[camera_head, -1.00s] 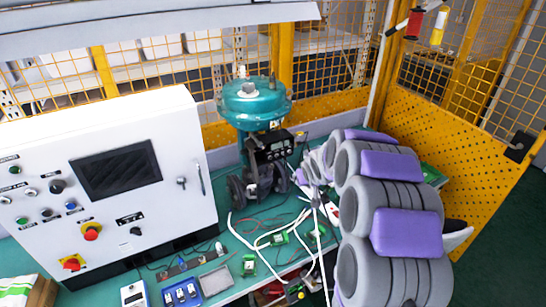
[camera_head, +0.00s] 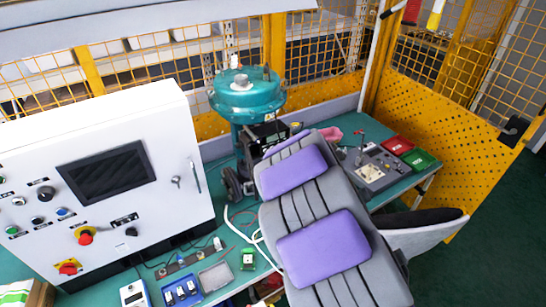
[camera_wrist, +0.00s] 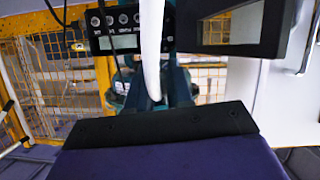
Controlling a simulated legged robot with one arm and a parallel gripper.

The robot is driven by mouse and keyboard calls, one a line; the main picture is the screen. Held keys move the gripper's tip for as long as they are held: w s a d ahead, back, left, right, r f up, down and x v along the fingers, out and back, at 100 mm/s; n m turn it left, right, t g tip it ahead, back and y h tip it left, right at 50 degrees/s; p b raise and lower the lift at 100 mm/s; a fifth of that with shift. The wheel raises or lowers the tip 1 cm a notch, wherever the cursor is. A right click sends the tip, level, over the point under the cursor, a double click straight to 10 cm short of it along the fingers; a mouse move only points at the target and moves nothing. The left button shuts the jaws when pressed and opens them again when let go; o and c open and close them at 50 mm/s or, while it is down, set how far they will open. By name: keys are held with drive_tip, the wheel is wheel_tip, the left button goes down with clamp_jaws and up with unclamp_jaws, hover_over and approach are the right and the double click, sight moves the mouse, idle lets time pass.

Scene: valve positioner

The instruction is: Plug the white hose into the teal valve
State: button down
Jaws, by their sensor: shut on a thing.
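The teal valve (camera_head: 247,95) stands at the back of the bench in the head view, with a dark positioner box (camera_head: 268,135) on its front. My purple and grey arm reaches up to it and hides my gripper and part of the box there. In the wrist view, the black jaw of my gripper (camera_wrist: 155,122) spans the bottom. The white hose (camera_wrist: 152,45) runs down the middle to this jaw, and my gripper is shut on it. The positioner (camera_wrist: 125,28), with knobs and a display, is close behind the hose. I cannot tell whether the hose touches a port.
A white control cabinet (camera_head: 110,180) stands left of the valve. Small boards and meters lie along the front of the bench. A grey control panel (camera_head: 375,167) and red and green trays (camera_head: 420,160) are on the right. Yellow mesh fencing (camera_head: 445,120) closes the back and right.

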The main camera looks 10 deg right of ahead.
sight(268, 151)
drive_tip(key=w, duration=0.1)
drive_tip(key=w+a, duration=0.1)
drive_tip(key=w, duration=0.1)
drive_tip(key=w+a, duration=0.1)
drive_tip(key=w, duration=0.1)
idle(0.4)
drive_tip(key=shift+d, duration=0.1)
drive_tip(key=shift+a, duration=0.2)
drive_tip(key=shift+d, duration=0.15)
idle(0.5)
drive_tip(key=shift+w+p, duration=0.2)
drive_tip(key=shift+p, duration=0.35)
idle(0.9)
drive_tip(key=shift+w+a, duration=0.3)
drive_tip(key=shift+w, duration=0.15)
idle(0.4)
